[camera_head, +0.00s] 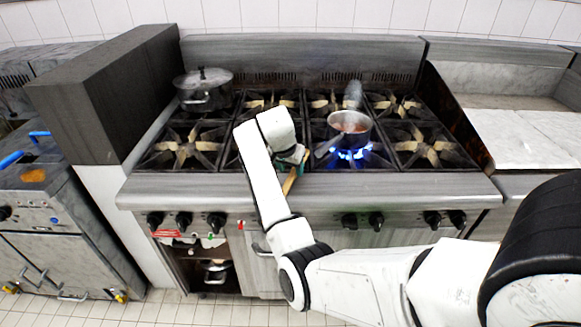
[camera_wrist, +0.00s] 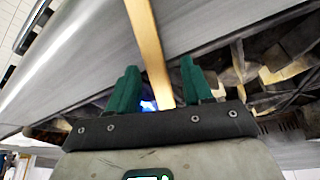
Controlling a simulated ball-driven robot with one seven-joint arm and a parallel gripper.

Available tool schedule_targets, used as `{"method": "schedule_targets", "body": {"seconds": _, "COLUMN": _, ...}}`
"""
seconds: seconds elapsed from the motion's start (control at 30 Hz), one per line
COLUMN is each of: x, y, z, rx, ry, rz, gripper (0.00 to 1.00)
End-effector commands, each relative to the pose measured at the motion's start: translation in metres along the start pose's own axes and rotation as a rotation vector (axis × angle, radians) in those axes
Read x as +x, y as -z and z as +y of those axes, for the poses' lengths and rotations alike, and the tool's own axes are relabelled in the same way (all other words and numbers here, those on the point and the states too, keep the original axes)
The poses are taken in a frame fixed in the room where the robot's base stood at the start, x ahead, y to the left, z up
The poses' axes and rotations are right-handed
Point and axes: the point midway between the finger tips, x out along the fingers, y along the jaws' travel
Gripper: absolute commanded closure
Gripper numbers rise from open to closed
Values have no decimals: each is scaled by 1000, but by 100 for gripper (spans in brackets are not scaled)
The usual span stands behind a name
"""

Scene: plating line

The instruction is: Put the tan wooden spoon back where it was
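The tan wooden spoon shows as a flat light-brown handle in the wrist view (camera_wrist: 150,50). It runs from the top edge down between the two green fingers of my gripper (camera_wrist: 157,78). The fingers stand apart, with a gap visible on both sides of the handle, so the gripper looks open. In the head view a short piece of the spoon (camera_head: 289,184) shows just below my gripper (camera_head: 294,160), at the stove's front edge. The rest of the spoon is hidden by my arm and gripper.
A saucepan (camera_head: 350,124) with reddish contents sits over a lit blue flame (camera_head: 352,153), right of my gripper. A lidded pot (camera_head: 204,92) stands at the stove's back left. A dark block-like unit (camera_head: 105,85) rises at left. A pale counter (camera_head: 520,135) lies right.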

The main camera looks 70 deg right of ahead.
Motion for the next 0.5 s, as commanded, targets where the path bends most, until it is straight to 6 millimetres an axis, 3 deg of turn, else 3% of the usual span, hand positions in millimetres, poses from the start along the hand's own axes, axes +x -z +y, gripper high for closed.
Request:
{"method": "schedule_targets", "body": {"seconds": 0.27, "x": -6, "y": 3, "z": 0, "rx": 1, "ry": 1, "rz": 1, "gripper": 50}}
{"method": "schedule_targets", "body": {"seconds": 0.5, "x": -43, "y": 2, "z": -2, "rx": 0, "ry": 5, "rz": 4, "gripper": 50}}
